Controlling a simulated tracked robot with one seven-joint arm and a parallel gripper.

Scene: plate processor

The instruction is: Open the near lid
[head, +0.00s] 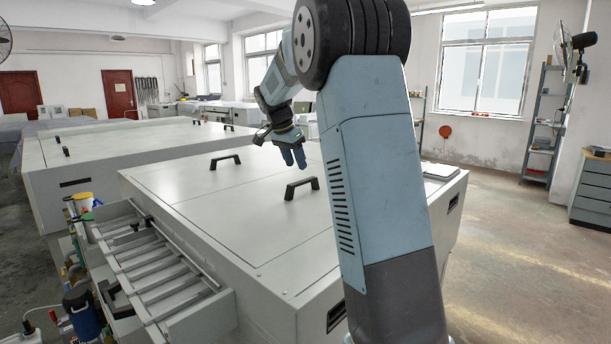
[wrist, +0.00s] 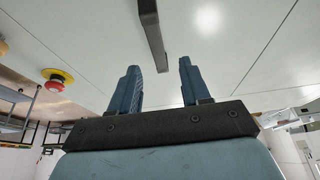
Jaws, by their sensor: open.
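The processor's near lid (head: 262,228) is a flat, pale panel that lies closed. A dark bar handle (head: 301,187) stands on it. My gripper (head: 293,163) is above the machine top, just behind and above this handle in the head view, fingers pointing down. In the wrist view, my gripper (wrist: 159,65) has its two blue fingers apart with nothing held. A dark handle bar (wrist: 152,35) reaches from the top edge to the gap between the fingertips. I cannot tell its exact distance from the fingers, and part of it is out of frame.
A second dark handle (head: 224,161) stands on the panel further left. Another pale machine (head: 110,150) is behind at left. An open side tray (head: 155,265) juts from the front left. A red and yellow button (wrist: 57,80) shows in the wrist view. Open floor (head: 530,260) lies at right.

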